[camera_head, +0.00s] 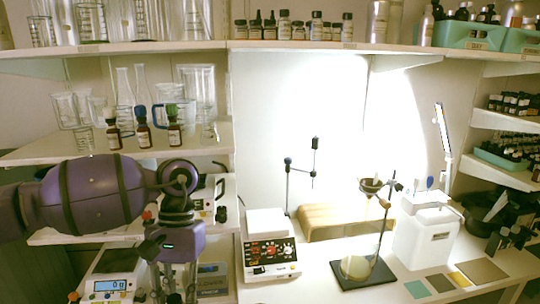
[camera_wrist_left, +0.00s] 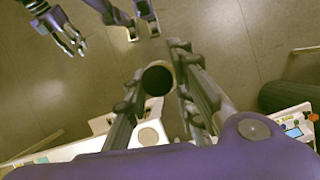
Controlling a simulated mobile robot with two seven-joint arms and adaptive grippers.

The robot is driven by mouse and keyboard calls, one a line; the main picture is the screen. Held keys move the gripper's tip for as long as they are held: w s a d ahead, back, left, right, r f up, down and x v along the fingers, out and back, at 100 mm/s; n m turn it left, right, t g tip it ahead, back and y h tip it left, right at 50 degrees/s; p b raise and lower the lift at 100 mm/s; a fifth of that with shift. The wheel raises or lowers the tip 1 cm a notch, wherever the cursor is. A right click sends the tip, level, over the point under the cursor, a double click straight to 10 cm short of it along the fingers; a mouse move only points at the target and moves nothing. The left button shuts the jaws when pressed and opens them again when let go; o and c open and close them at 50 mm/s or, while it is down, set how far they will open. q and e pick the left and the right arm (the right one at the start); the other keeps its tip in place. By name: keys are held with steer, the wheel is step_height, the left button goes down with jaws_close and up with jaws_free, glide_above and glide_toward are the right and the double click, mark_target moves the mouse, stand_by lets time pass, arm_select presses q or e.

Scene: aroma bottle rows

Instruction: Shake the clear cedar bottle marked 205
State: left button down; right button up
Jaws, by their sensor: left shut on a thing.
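My left arm comes in from the left in the head view, and its gripper (camera_head: 172,290) hangs down at the bottom edge, partly cut off. In the left wrist view my left gripper (camera_wrist_left: 160,88) is shut on a dark round bottle (camera_wrist_left: 158,78), seen end-on. Its label and contents are hidden, so the mark 205 cannot be read. My right gripper (camera_wrist_left: 68,38) shows at the upper left of the left wrist view, empty with its fingers apart.
Three brown bottles (camera_head: 144,135) stand on the left shelf among glassware. A hotplate (camera_head: 270,258), a ring stand with flask (camera_head: 357,266) and a white container (camera_head: 425,238) stand on the bench. A balance (camera_head: 108,286) is close beside my left gripper. More bottles line the upper shelf.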

arm_select(q)
steer(key=shift+d+f, duration=0.1)
steer(key=shift+f, duration=2.05)
steer(key=shift+w+r, duration=0.1)
steer(key=shift+r, duration=0.05)
